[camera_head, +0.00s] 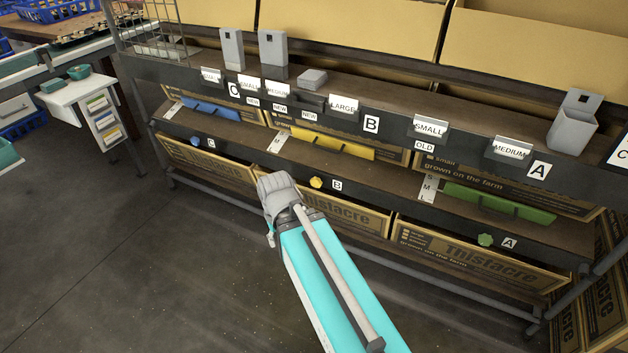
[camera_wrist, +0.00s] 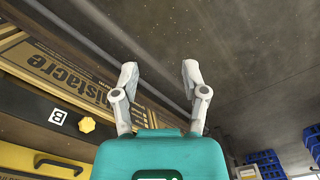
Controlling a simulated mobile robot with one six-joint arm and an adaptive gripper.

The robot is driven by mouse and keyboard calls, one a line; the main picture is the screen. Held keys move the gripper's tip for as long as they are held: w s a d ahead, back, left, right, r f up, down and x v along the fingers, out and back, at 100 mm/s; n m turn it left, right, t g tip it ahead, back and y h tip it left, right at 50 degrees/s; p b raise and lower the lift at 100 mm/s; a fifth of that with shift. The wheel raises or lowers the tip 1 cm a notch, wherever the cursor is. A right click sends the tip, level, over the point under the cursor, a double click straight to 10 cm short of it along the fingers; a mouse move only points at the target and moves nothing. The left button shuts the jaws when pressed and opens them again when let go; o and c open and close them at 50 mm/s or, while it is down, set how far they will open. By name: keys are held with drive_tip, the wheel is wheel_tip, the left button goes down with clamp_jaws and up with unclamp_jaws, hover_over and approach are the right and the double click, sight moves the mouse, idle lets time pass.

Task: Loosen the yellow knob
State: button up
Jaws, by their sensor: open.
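The yellow knob (camera_head: 316,182) sits on the dark front rail of the lower shelf, just left of the white B label (camera_head: 337,185). In the wrist view the knob (camera_wrist: 87,125) shows to the left of my gripper (camera_wrist: 158,75), next to the B label (camera_wrist: 58,117). My gripper is open with nothing between its fingers. It is apart from the knob. In the head view my arm reaches up from the bottom, and its grey wrist end (camera_head: 278,195) is left of the knob. The fingertips are hard to make out there.
A blue knob (camera_head: 194,142) with label C is left along the rail, and a green knob (camera_head: 485,240) with label A is right. A yellow bar (camera_head: 330,142) lies above the yellow knob. Cardboard boxes (camera_head: 335,212) stand below the rail. The floor (camera_head: 130,260) at left is clear.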

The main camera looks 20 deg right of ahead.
drive_tip(key=o, duration=0.4)
drive_tip(key=shift+w, duration=0.2)
drive_tip(key=shift+o, duration=0.6)
drive_tip(key=w+d+f+m+t+h+b, duration=0.1)
drive_tip(key=w+d+m+t+h+b, duration=0.1)
drive_tip(key=w+d, duration=0.5)
drive_tip(key=w+m+h+b, duration=0.1)
drive_tip(key=w+m+h, duration=0.1)
drive_tip(key=w+m, duration=0.1)
drive_tip(key=shift+w+f, duration=0.35)
drive_tip(key=shift+f, duration=0.05)
drive_tip(key=m+t+h+b, duration=0.3)
drive_tip(key=m+h, duration=0.1)
drive_tip(key=m, duration=0.1)
approach(315, 183)
drive_tip(key=v, duration=0.3)
drive_tip(key=shift+w+r, duration=0.1)
drive_tip(key=shift+r, duration=0.25)
drive_tip(key=b+x, duration=0.7)
drive_tip(key=x, duration=0.4)
drive_tip(key=shift+f+b, duration=0.4)
drive_tip(key=shift+b+x, duration=0.7)
drive_tip(key=shift+x, duration=0.4)
drive_tip(key=shift+d, duration=0.1)
